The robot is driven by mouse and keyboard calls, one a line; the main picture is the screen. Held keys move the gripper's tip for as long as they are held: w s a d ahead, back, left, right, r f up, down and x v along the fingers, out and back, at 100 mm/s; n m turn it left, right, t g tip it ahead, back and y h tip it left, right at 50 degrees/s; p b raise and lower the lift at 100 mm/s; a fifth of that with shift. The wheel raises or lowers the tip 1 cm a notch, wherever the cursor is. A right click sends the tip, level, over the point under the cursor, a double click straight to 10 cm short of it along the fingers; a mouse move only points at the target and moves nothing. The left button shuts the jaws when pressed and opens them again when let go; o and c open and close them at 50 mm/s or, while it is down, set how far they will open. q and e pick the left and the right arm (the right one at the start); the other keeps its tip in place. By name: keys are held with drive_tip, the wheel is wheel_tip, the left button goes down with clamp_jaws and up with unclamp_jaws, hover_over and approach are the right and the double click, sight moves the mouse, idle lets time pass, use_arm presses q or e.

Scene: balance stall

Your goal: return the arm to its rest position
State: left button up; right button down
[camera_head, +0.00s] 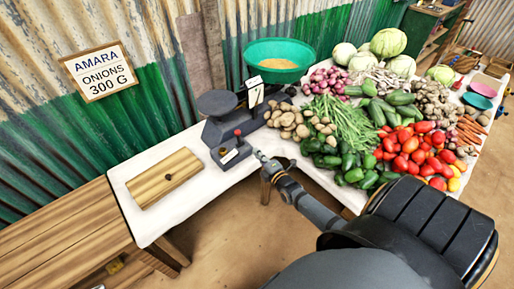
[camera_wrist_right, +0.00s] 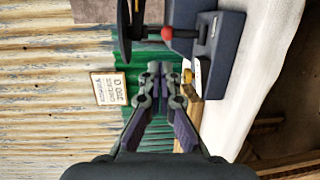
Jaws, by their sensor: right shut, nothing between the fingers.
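My right arm comes in from the lower right in the head view. Its gripper (camera_head: 262,157) is in front of the dark balance scale (camera_head: 226,130), close to the scale's front edge; whether they touch is unclear. In the wrist view the right gripper's fingertips (camera_wrist_right: 160,72) are together with nothing between them. The scale's body (camera_wrist_right: 215,55) and red knob (camera_wrist_right: 167,34) show beyond them there. My left gripper is not in view.
The scale has an empty dark plate (camera_head: 217,102) and a green pan (camera_head: 280,53) with tan contents. A wooden board (camera_head: 166,178) lies on the white table (camera_head: 150,226). Vegetables, including tomatoes (camera_head: 418,150), crowd the right. A sign (camera_head: 99,72) reads "AMARA ONIONS 300 G".

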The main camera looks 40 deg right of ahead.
drive_tip(key=s+a+f+m+g, duration=0.1)
drive_tip(key=s+f+m+g, duration=0.35)
drive_tip(key=s+f, duration=0.65)
drive_tip(key=s+a+f+m+g, duration=0.1)
drive_tip(key=s+f+m+g, duration=0.5)
drive_tip(key=f, duration=1)
drive_tip(key=s+a+f+m+g, duration=0.1)
drive_tip(key=s+a+f+m, duration=0.1)
drive_tip(key=s, duration=0.7)
drive_tip(key=s+a+f+m+g, duration=0.2)
drive_tip(key=s+f, duration=0.3)
drive_tip(key=s, duration=0.4)
drive_tip(key=s+a+f+m+g, duration=0.2)
drive_tip(key=s+f, duration=0.2)
drive_tip(key=s, duration=0.4)
drive_tip(key=shift+s+a, duration=0.15)
drive_tip(key=shift+s, duration=0.25)
drive_tip(key=c, duration=2)
unclamp_jaws()
drive_tip(key=shift+f+m, duration=0.1)
drive_tip(key=shift+m, duration=0.15)
drive_tip(key=shift+c, duration=0.2)
